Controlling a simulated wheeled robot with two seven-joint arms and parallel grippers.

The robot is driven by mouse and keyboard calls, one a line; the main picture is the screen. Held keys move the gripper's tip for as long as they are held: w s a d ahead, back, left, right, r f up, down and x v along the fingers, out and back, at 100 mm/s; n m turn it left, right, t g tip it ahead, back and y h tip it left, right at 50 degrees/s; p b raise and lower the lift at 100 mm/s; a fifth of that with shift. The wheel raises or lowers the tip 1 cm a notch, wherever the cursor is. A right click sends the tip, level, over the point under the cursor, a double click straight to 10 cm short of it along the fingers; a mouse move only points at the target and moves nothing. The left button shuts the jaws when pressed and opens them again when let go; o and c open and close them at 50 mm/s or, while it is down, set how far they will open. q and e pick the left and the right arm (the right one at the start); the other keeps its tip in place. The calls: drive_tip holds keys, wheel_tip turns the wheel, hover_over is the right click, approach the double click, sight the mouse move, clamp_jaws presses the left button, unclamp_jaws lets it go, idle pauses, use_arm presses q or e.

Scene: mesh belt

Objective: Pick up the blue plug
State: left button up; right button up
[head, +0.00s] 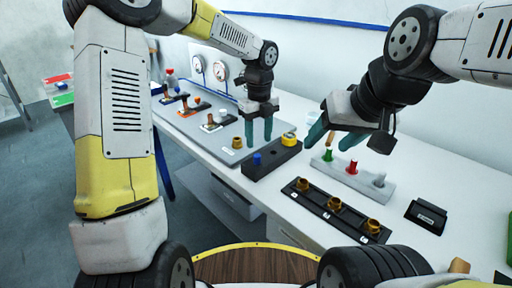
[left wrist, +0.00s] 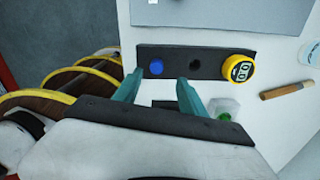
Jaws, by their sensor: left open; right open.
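The blue plug (head: 257,159) is a small round peg standing in the left end of a dark block (head: 285,164) on the white table. It also shows in the left wrist view (left wrist: 156,68), just beyond and between the fingertips. My left gripper (head: 259,142) is open and empty, with its teal fingers pointing down above the block, apart from the plug. In the left wrist view the left gripper (left wrist: 160,82) has its two fingers spread. My right gripper (head: 332,140) is open and empty, over the table to the right.
A yellow round piece (head: 289,139) sits at the block's right end, with an empty dark hole between. A dark rack (head: 320,211) with brass cups is in front. A grey block with red and green pegs (head: 378,186) stands right. A panel with levers (head: 190,117) is left.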

sight(257, 155)
use_arm(q)
drive_tip(key=f, duration=0.6)
drive_tip(key=shift+s+a+f, duration=0.15)
drive_tip(key=shift+a+f, duration=0.1)
drive_tip(key=shift+c, duration=0.2)
clamp_jaws()
